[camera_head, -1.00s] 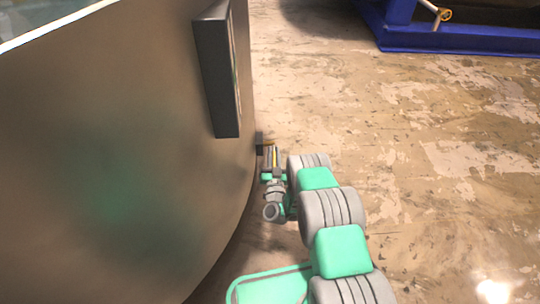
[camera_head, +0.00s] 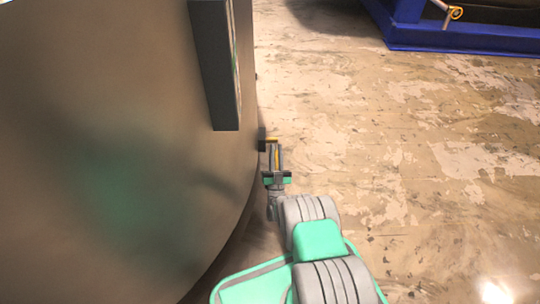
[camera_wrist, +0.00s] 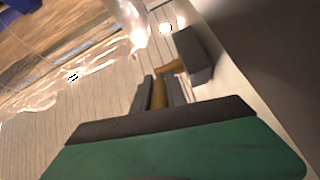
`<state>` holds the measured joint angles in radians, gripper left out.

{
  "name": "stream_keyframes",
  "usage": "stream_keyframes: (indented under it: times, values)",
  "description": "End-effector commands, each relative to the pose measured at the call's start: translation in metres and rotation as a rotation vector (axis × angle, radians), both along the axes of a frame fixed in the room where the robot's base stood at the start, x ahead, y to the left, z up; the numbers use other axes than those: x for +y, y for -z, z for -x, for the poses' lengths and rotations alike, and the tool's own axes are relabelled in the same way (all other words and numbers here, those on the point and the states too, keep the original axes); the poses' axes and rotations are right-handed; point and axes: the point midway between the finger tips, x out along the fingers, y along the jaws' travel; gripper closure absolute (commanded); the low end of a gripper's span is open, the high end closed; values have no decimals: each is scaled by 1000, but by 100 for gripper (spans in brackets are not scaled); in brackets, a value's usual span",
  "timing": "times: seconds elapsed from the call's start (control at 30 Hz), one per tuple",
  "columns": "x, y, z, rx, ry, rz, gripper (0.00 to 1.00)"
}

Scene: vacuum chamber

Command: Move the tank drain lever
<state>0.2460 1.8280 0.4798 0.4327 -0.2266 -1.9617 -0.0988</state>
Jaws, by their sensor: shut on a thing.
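The tank (camera_head: 150,150) is a large brown curved wall filling the left of the head view. The drain lever (camera_head: 275,157) is a thin orange-yellow handle on a dark block (camera_head: 262,139) low on the tank's right side. In the wrist view the lever (camera_wrist: 158,95) runs from the dark grey block (camera_wrist: 195,55) down between my fingers. My gripper (camera_head: 276,166) is shut on the lever, with a finger on either side of it. The fingers hide part of the lever.
A dark flat panel (camera_head: 214,70) juts from the tank above the lever. A blue frame (camera_head: 440,37) stands on the floor at the upper right. The worn floor (camera_head: 420,170) to the right of the tank is open.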

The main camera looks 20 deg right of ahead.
Motion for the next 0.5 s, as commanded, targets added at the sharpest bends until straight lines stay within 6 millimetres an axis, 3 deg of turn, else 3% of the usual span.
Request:
stream_keyframes:
  times: [0.4,0.43,0.5]
  values:
    - [-3,-1,-2,-3,3,2,100]
    - [-3,-1,-2,-3,3,2,81]
    - [-3,-1,-2,-4,3,2,75]
